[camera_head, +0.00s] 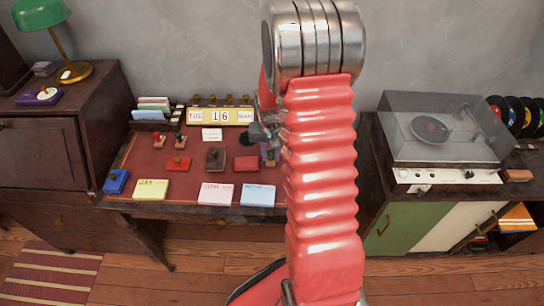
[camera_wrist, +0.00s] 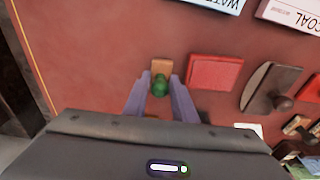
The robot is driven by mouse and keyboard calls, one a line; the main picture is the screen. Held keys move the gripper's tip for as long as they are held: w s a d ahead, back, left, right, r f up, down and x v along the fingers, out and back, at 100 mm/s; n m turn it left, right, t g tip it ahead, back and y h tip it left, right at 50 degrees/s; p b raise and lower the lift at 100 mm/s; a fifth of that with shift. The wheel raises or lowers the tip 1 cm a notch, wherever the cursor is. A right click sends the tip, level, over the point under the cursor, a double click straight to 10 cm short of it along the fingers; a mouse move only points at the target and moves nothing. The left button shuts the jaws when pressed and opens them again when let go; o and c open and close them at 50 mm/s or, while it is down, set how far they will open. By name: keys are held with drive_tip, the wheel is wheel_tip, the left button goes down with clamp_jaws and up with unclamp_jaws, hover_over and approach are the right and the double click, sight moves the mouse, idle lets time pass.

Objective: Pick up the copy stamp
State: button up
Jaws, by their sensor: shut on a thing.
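A small stamp with a green knob and a wooden block (camera_wrist: 161,66) is between my gripper's fingers (camera_wrist: 160,98) in the wrist view. The fingers are shut on it, around the green knob. In the head view my gripper (camera_head: 268,142) is over the right part of the red desk top, partly hidden by my arm. The stamp (camera_head: 270,158) shows small below it. No lettering on the stamp can be read. I cannot tell whether its block touches the desk. Two other small stamps, one with a red knob (camera_head: 159,140) and one darker (camera_head: 178,143), stand at the back left.
A red pad (camera_wrist: 214,72) and a dark rocker blotter (camera_wrist: 270,88) lie beside the stamp. Yellow (camera_head: 150,189), pink (camera_head: 215,194) and blue (camera_head: 257,195) cards line the front edge. A calendar (camera_head: 220,116) stands behind. A record player (camera_head: 440,130) is to the right.

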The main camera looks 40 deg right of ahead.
sight(270, 151)
wheel_tip(270, 151, up, 10)
idle(0.6)
drive_tip(key=o, duration=0.5)
drive_tip(key=shift+c, duration=0.2)
drive_tip(key=shift+a, duration=0.1)
drive_tip(key=shift+c, duration=1.3)
drive_tip(key=w+a+n, duration=0.3)
drive_tip(key=a, duration=0.8)
drive_tip(key=w+a+n, duration=0.4)
drive_tip(key=a, duration=0.8)
drive_tip(key=shift+w+a+r+y, duration=0.2)
drive_tip(key=shift+r+y, duration=0.2)
drive_tip(key=shift+s, duration=0.1)
